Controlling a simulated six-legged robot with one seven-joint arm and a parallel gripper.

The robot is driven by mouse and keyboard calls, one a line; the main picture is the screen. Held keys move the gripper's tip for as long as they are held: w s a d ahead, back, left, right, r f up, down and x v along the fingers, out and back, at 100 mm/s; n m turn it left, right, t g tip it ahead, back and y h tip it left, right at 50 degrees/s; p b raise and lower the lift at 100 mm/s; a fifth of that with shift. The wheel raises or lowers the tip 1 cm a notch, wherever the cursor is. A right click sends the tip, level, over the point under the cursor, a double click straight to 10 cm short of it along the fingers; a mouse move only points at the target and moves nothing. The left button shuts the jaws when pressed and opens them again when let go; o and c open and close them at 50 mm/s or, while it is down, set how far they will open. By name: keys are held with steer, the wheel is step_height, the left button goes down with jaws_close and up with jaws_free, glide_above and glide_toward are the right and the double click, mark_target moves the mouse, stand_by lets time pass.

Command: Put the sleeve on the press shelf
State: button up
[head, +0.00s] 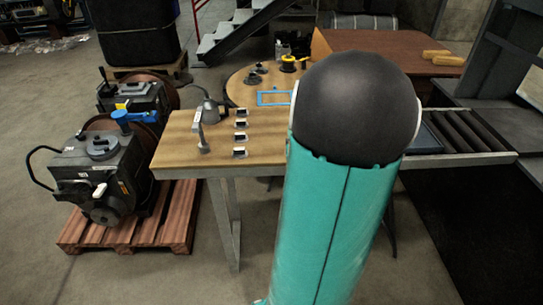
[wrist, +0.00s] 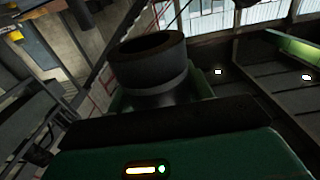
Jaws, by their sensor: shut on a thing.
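The sleeve (wrist: 150,75) is a dark, hollow cylinder with a paler band low on its wall. In the wrist view it stands slightly tilted, with its open mouth showing. My gripper (wrist: 160,98) is shut on its lower part, and the gripper's dark green body fills the bottom of that view. In the head view my teal arm with its black joint covers the centre, and neither gripper nor sleeve shows. I cannot pick out the press shelf with certainty in either view.
A wooden bench (head: 182,150) holds a lamp and several small dark blocks. Behind it is a round table (head: 237,91), with a brown table (head: 400,48) further right. A roller conveyor (head: 465,137) runs right. Engine-like machines (head: 100,165) stand on a pallet (head: 160,225) at left. Floor is clear in front.

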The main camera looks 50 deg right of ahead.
steer(key=shift+w, duration=0.25)
steer(key=shift+w+d+f, duration=0.15)
steer(key=shift+d, duration=0.1)
steer(key=w+d+f, duration=0.1)
steer(key=w+f, duration=0.2)
steer(key=w, duration=0.1)
steer(key=w+d+f, duration=0.1)
steer(key=w+f, duration=0.2)
steer(key=w, duration=0.1)
steer(key=w+d+f, duration=0.1)
steer(key=w+f, duration=0.1)
steer(key=w, duration=0.2)
steer(key=shift+d+f, duration=0.4)
steer(key=shift+w+d+f, duration=0.1)
steer(key=shift+w+f, duration=0.05)
steer(key=shift+f, duration=0.8)
steer(key=shift+w+f, duration=0.1)
steer(key=shift+f, duration=0.85)
steer(key=shift+f, duration=0.1)
steer(key=o, duration=1.2)
steer(key=shift+f, duration=0.1)
